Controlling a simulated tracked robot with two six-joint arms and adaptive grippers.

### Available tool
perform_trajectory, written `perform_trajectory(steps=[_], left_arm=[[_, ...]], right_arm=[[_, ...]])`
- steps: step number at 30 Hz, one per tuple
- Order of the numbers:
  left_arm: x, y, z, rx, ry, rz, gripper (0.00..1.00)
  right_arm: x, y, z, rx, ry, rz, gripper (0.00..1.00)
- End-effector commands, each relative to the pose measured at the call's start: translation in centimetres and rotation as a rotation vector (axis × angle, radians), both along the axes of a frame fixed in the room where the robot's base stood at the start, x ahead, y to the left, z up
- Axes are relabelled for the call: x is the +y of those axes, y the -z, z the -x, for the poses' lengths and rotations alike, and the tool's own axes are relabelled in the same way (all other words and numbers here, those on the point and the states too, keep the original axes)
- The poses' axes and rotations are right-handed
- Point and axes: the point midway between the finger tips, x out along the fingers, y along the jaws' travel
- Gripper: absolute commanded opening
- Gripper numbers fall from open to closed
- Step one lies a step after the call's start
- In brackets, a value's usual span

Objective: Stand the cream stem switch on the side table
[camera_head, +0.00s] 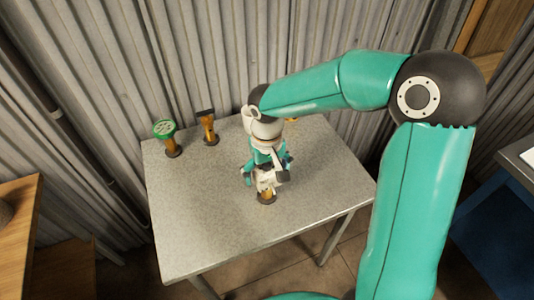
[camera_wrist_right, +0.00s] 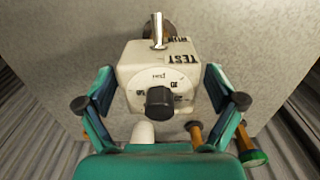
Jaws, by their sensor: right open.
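The cream stem switch (camera_head: 266,184) stands on its short amber stem near the front middle of the grey table. In the right wrist view the cream switch (camera_wrist_right: 158,72) fills the middle, with a black knob, a dial, a TEST label and a metal toggle. My right gripper (camera_head: 264,172) is over it, partly hiding it in the head view. Its fingers (camera_wrist_right: 158,92) are open, one on each side of the cream body, with small gaps seeming to show. My left gripper is not in view.
A green-topped amber stem piece (camera_head: 165,132) and a dark-topped one (camera_head: 208,126) stand at the table's back left. The grey table top (camera_head: 200,215) is clear at the front left. A corrugated wall (camera_head: 200,50) runs behind. A wooden surface (camera_head: 18,215) is at the left.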

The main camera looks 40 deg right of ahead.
Motion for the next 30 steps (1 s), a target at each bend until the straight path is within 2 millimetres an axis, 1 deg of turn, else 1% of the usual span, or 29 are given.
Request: perform_trajectory(steps=[9, 12, 15, 18, 21, 30], left_arm=[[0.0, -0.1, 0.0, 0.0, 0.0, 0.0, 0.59], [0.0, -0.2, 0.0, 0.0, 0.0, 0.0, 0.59], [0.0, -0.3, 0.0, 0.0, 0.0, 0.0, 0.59], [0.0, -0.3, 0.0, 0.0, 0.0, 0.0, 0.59], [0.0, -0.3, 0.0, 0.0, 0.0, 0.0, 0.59], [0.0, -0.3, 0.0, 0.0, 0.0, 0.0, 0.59]], right_arm=[[0.0, -6.3, -0.2, -0.007, -0.001, 0.0, 0.93], [0.1, -8.1, -0.1, -0.006, -0.002, -0.001, 0.93], [0.0, -9.5, -0.1, -0.004, -0.002, 0.0, 0.93], [0.0, -10.4, -0.1, -0.003, -0.002, 0.0, 0.93], [0.1, -10.9, -0.1, -0.002, -0.002, -0.001, 0.93], [0.1, -10.9, 0.0, 0.0, -0.003, 0.0, 0.93]])
